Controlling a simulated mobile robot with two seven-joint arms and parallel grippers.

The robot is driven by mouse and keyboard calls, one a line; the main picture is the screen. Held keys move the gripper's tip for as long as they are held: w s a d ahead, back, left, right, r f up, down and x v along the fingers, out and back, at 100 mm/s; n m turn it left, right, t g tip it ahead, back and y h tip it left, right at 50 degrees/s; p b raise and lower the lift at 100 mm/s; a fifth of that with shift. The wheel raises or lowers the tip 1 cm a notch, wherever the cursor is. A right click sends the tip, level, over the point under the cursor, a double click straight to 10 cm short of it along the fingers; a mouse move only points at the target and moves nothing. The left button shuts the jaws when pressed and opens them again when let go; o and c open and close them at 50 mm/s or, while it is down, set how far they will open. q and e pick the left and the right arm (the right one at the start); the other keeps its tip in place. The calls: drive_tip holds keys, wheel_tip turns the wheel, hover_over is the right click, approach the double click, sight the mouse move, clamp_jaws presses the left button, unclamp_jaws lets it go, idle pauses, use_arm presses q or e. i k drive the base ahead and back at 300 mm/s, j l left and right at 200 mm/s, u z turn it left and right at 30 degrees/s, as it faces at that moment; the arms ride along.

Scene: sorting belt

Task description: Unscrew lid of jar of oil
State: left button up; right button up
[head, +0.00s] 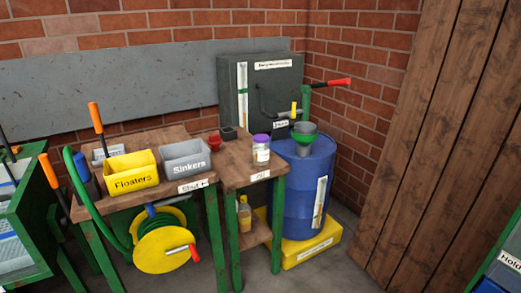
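A clear jar (261,154) with a purple lid (262,138) stands upright on the small wooden table (236,172) in the head view. The lid sits on top of the jar. The jar has a pale label; its contents are too small to make out. A sign reading something like "Oil" (260,175) is on the table's front edge below it. Neither of my grippers is in view, so nothing is seen touching the jar.
Left of the jar are a small red item (215,142), a grey "Sinkers" bin (186,160) and a yellow "Floaters" bin (131,173). A blue drum (298,192) with a green funnel (304,137) stands close on the right. Floor in front is clear.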

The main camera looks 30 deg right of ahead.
sight(262, 151)
drive_tip(key=i+l, duration=0.35)
drive_tip(key=l, duration=0.15)
drive_tip(key=i+l, duration=0.35)
drive_tip(key=l, duration=0.2)
drive_tip(key=i+l, duration=0.4)
drive_tip(key=l+u, duration=0.05)
drive_tip(key=l, duration=0.05)
